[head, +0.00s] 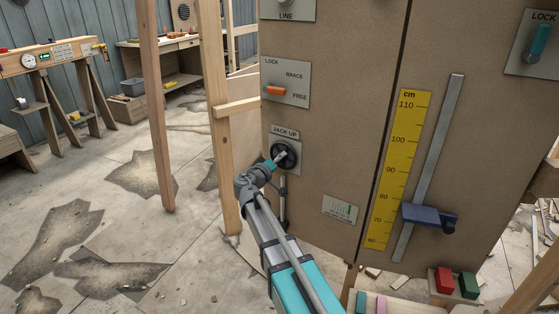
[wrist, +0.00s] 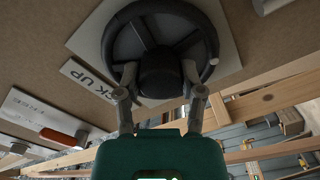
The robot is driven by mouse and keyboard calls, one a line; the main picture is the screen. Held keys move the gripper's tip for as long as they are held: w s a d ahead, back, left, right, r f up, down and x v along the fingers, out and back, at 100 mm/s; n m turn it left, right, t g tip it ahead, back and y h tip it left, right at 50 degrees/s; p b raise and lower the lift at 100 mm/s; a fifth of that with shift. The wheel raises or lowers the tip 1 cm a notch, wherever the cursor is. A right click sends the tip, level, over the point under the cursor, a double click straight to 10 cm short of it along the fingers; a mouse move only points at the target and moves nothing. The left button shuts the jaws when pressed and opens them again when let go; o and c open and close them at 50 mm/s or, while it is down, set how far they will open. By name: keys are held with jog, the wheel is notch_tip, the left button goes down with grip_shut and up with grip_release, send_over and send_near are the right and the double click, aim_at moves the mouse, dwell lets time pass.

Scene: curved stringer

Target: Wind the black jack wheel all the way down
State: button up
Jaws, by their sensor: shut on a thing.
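The black jack wheel (head: 289,148) is mounted on the brown board beside a "JACK UP" label (head: 284,131). In the wrist view the round wheel (wrist: 163,14) fills the top, with spokes and a central hub. My gripper (head: 277,160) is at the wheel. In the wrist view my gripper (wrist: 160,74) has one finger on each side of the hub, closed on it. The hub's far side is hidden. A yellow cm scale (head: 400,150) runs up the board, with a blue slider (head: 425,214) near its lower end, roughly between 70 and 80.
An orange lever (head: 276,91) on a LOCK/BRACE/FREE plate (head: 300,72) is above the wheel. A wooden post (head: 218,130) stands close to the left of the board. Red (head: 444,280) and green (head: 468,285) blocks are at lower right. Open cracked floor lies left.

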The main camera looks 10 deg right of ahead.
jog(key=shift+w+d, duration=0.1)
jog(key=o, duration=1.2)
jog(key=shift+c, duration=0.2)
jog(key=v, duration=1.2)
